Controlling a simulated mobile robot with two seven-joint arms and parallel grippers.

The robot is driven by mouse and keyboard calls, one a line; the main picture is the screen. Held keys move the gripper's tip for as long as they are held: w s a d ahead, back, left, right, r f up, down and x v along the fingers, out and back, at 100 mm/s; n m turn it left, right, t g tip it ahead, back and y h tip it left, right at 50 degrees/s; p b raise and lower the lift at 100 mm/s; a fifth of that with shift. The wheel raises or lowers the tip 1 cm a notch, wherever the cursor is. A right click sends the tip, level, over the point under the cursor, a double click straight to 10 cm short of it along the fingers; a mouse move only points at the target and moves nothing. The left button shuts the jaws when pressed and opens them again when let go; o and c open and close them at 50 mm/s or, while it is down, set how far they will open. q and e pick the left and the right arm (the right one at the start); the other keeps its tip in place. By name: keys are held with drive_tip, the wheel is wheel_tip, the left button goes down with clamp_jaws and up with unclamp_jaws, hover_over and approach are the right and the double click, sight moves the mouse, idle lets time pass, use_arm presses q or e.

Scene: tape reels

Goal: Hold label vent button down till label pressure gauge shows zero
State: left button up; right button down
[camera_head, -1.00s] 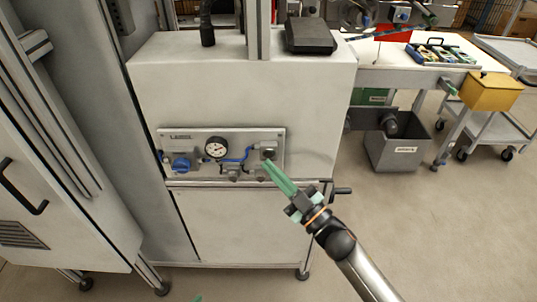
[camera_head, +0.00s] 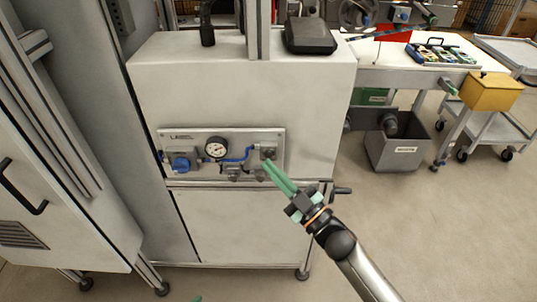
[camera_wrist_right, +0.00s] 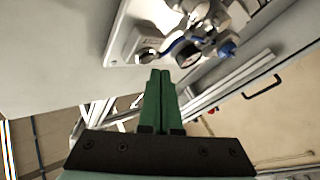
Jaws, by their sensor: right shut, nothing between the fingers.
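The label panel (camera_head: 225,134) is a pale plate on the front of a grey cabinet. It carries a round white pressure gauge (camera_head: 216,149); the needle is too small to read. A grey fitting (camera_head: 268,152) sits at the panel's right end. I cannot tell for certain which part is the vent button. My right gripper (camera_head: 266,164) is shut and empty, its green fingertips just below that fitting. In the right wrist view the fingertips (camera_wrist_right: 160,72) are close to a dark round knob (camera_wrist_right: 147,55); contact is unclear. A green tip (camera_head: 197,298) at the bottom edge may be my left gripper.
A blue regulator knob (camera_head: 181,163) and blue tubing sit left on the panel. A cabinet handle (camera_head: 341,190) sticks out right of my fingers. A grey bin (camera_head: 392,152) and a worktable stand further right.

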drive_tip(key=shift+w, duration=0.15)
drive_tip(key=shift+w, duration=0.3)
drive_tip(key=shift+w, duration=0.4)
idle(2.6)
drive_tip(key=shift+s, duration=0.1)
idle(0.7)
drive_tip(key=shift+s, duration=0.75)
drive_tip(key=shift+s+p, duration=0.1)
drive_tip(key=shift+p, duration=0.2)
drive_tip(key=s+p, duration=0.2)
drive_tip(key=s, duration=0.2)
drive_tip(key=shift+s, duration=0.4)
